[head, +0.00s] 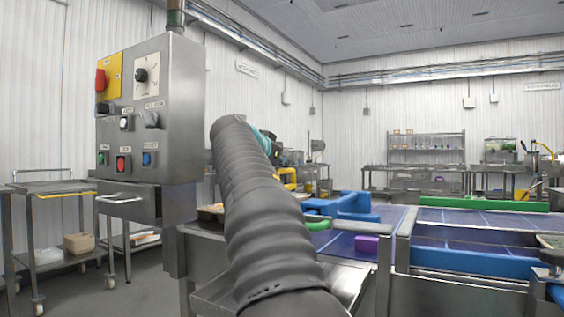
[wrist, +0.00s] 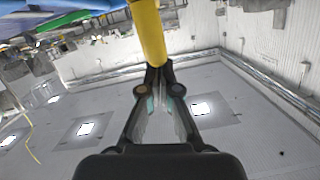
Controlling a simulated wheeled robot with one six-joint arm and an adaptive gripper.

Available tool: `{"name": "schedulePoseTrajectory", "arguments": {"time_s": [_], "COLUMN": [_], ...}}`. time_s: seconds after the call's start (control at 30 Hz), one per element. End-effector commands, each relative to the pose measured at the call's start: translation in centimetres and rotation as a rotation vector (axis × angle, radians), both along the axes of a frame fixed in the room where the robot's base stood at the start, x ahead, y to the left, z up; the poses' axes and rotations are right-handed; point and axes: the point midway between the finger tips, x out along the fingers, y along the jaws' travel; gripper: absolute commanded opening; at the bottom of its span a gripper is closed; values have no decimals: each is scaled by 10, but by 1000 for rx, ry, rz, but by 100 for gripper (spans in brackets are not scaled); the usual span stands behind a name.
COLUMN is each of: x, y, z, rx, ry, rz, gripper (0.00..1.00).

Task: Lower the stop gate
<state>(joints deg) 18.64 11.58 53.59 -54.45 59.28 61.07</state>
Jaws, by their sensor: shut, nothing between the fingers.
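My gripper (wrist: 158,78) is shut and empty in the wrist view, its two fingertips close together. A yellow bar (wrist: 149,32) ends right at the fingertips; I cannot tell whether they touch it. In the head view a yellow part (head: 288,177) shows just beyond my dark ribbed arm, which hides much of the area around it. My gripper is mostly hidden there. A blue frame-like piece (head: 345,207) stands over the blue conveyor belt (head: 345,244). I cannot tell for certain which part is the stop gate.
A grey control box (head: 148,115) with a red switch and buttons stands close on the left. Steel carts (head: 60,240) stand at the far left. A shelf rack (head: 425,150) is at the back.

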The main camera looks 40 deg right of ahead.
Motion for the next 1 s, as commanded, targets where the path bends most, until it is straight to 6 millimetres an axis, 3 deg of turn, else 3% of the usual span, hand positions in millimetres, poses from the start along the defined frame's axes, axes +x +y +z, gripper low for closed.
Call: {"name": "schedulePoseTrajectory", "arguments": {"time_s": [0.07,0.5,0.67,0.87,1.0], "x": [0,2,0,-5,-14], "y": [0,0,0,-1,20], "z": [-10,-11,3,38,39], "rx": [0,7,5,-2,-4], "ry": [-1,7,6,-5,-7], "rz": [0,1,0,3,7], "gripper": [0,0,0,0,0]}}
